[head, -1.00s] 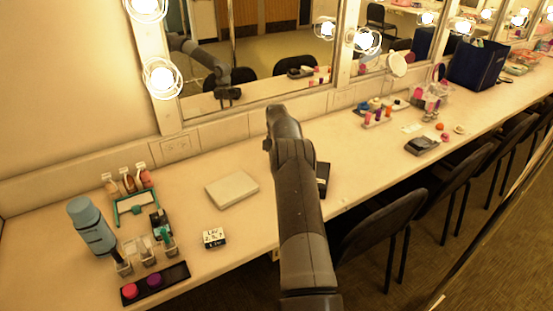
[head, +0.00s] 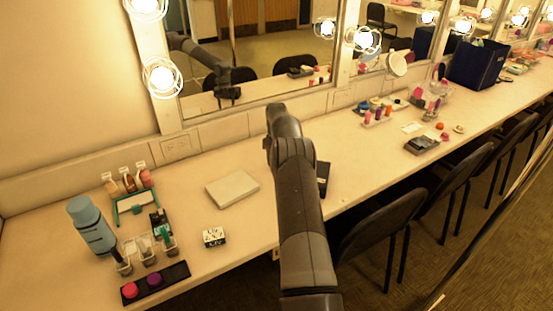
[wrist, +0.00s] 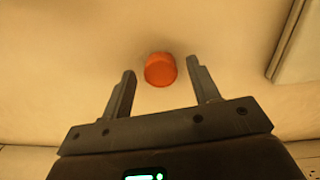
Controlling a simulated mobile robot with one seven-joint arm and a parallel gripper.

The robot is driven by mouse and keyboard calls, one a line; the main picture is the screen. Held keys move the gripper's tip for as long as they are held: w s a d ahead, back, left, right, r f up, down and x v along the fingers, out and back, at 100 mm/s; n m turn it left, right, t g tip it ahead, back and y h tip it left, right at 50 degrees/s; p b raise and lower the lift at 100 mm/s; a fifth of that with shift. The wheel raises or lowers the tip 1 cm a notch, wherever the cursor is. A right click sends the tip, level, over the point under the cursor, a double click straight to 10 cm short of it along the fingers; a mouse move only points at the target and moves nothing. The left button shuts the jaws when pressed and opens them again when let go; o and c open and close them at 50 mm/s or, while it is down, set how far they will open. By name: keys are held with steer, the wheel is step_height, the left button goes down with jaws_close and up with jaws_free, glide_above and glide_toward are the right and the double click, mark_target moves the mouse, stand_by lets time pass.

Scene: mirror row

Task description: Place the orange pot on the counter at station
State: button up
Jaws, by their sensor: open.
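The orange pot (wrist: 160,69) shows in the wrist view as a small round orange thing against the pale counter (wrist: 85,40). My gripper (wrist: 161,77) is open, with one finger on each side of the pot and a visible gap to both. The pot seems to rest on the counter, but its exact height is hard to tell. In the head view my arm hides the pot and my gripper from direct sight. The mirror there shows a reflection of my arm and gripper above the counter.
In the head view a pale flat case (head: 232,189) lies left of my arm. A dark box (head: 322,178) is partly behind my arm. Chairs (head: 378,222) line the counter's front.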

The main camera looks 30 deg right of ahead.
step_height(320, 180, up, 12)
steer(key=f, duration=0.1)
steer(key=s+a+r+t, duration=0.1)
steer(key=a+r, duration=0.4)
steer(key=r, duration=0.2)
steer(key=s+a+r, duration=0.2)
steer(key=a+r, duration=0.3)
steer(key=r, duration=0.2)
steer(key=s+a+r+m+t, duration=0.1)
steer(key=s+a+r, duration=1.1)
steer(key=s+a+r+t, duration=0.1)
steer(key=s+a, duration=0.3)
steer(key=s, duration=0.4)
steer(key=s+a+t, duration=0.1)
steer(key=s+a, duration=0.4)
steer(key=s, duration=0.3)
steer(key=s+a+f, duration=0.2)
steer(key=s+f, duration=0.2)
steer(key=s, duration=0.4)
steer(key=s+a+f+m+t, duration=0.1)
steer(key=s+a+f, duration=0.1)
steer(key=s, duration=0.6)
steer(key=shift+s+f+m+t, duration=0.3)
steer(key=shift+s+f, duration=0.05)
steer(key=shift+f, duration=0.55)
